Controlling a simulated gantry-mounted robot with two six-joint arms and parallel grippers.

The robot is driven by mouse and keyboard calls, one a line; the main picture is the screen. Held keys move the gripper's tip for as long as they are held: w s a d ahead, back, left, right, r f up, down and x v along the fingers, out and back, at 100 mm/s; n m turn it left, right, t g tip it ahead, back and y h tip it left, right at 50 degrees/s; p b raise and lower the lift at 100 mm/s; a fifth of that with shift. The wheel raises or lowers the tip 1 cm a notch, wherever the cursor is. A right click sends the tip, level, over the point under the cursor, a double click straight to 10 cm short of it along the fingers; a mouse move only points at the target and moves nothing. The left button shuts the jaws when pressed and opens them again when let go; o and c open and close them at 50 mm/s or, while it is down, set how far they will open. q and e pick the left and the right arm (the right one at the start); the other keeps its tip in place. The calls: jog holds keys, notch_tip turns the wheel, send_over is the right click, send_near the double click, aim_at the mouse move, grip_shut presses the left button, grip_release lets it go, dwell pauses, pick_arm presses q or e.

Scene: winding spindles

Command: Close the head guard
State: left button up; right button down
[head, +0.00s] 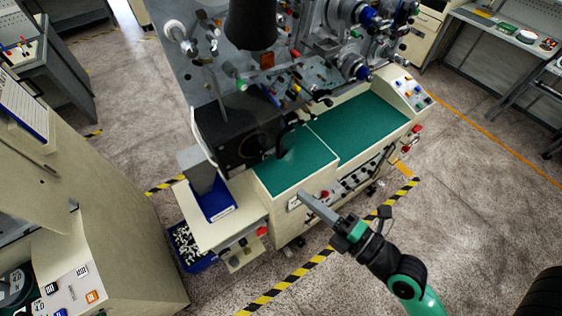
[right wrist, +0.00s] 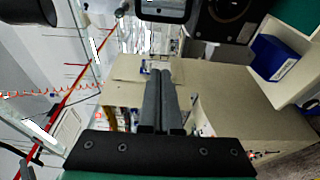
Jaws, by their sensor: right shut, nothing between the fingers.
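The winding machine (head: 320,140) stands in the middle of the head view, with green bed tops. Its dark headstock (head: 222,132) is at the left end, with a pale curved edge (head: 198,130) beside it that may be part of the head guard; I cannot tell how far the guard is closed. A dark rounded frame (right wrist: 163,12) shows at the top of the right wrist view, beside a black panel with a round disc. My right gripper (head: 303,196) is shut and empty, in front of the machine's front face. The right wrist view shows its fingers (right wrist: 160,75) together. My left gripper is not in view.
A blue bin (head: 215,205) sits on the cream side shelf (head: 225,230) left of the bed, with another blue bin (head: 188,250) of parts below. A cream cabinet (head: 110,200) stands at left. The floor right of the machine is clear.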

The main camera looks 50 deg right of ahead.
jog(key=w+d+b, duration=0.1)
jog(key=w+d, duration=0.3)
jog(key=w, duration=0.6)
jog(key=shift+w+d, duration=0.2)
jog(key=shift+w, duration=0.1)
